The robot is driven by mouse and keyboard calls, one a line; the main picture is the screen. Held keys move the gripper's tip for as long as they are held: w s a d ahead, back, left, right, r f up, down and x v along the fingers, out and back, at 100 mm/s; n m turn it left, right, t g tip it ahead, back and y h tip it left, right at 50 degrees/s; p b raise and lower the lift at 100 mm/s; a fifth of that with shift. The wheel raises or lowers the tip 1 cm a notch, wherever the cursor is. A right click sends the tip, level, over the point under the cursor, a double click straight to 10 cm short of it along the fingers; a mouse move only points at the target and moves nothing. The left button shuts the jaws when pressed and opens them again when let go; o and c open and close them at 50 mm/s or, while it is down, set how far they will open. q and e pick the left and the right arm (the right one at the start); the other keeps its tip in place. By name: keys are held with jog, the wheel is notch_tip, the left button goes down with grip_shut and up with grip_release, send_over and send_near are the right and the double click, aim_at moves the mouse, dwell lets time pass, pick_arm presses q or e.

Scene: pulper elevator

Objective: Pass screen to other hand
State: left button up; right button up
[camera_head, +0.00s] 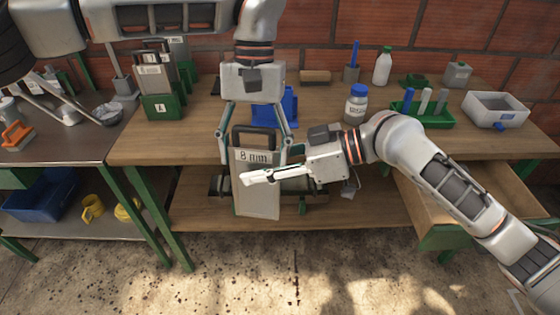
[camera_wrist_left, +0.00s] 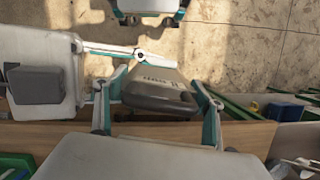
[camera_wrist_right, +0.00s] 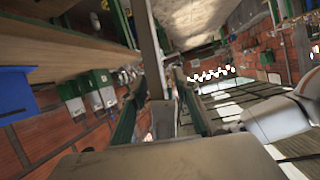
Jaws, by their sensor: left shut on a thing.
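The screen marked "8 mm" (camera_head: 257,190) is a flat grey panel with a dark loop handle at its top. It hangs nearly upright in front of the bench edge. My left gripper (camera_head: 255,148) reaches down from above and is shut on its upper part; the left wrist view shows the screen (camera_wrist_left: 160,92) between the fingers. My right gripper (camera_head: 262,174) comes in from the right, with a finger across the front of the screen. In the right wrist view its fingers (camera_wrist_right: 163,112) stand apart on either side of the screen's edge (camera_wrist_right: 150,55). Contact there is unclear.
The wooden bench (camera_head: 200,128) stands behind the screen, with a lower shelf. A green rack (camera_head: 160,106) holds other screens at left. A blue-capped jar (camera_head: 356,104), a green tray (camera_head: 424,116) and a grey bin (camera_head: 496,110) stand at right. A drawer (camera_head: 480,195) is open below.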

jog(key=shift+x, duration=0.8)
grip_shut()
pick_arm(q)
jog(key=o, duration=2.1)
